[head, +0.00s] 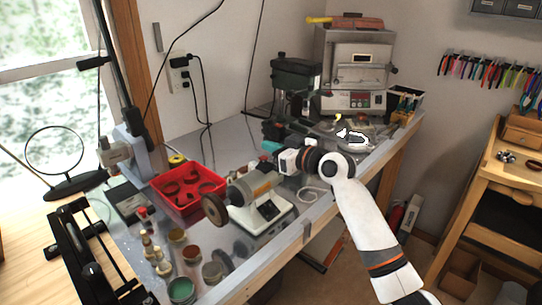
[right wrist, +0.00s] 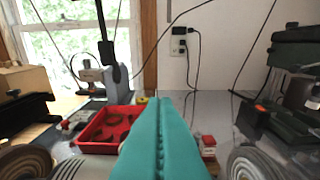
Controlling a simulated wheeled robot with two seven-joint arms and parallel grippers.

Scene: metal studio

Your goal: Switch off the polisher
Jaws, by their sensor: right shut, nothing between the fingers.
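The polisher (head: 255,190) stands on the grey bench in the head view, with a grey and tan motor body, a brown wheel at its left end and a white base (head: 278,219). A dark patch shows on the front of the base; I cannot tell the switch's position. My right gripper (head: 268,147) reaches in from the right, just behind the polisher's right end. Its teal fingers (right wrist: 160,145) are shut and empty in the right wrist view. Round wheel-like parts (right wrist: 252,163) show at both lower corners there. My left gripper is not in view.
A red tray (head: 186,206) lies left of the polisher. A drill press (head: 296,85) and a small oven (head: 354,70) stand at the back. Several small pots, one green (head: 181,290), sit at the front left. A floor gap separates the bench from the wooden table (head: 510,185).

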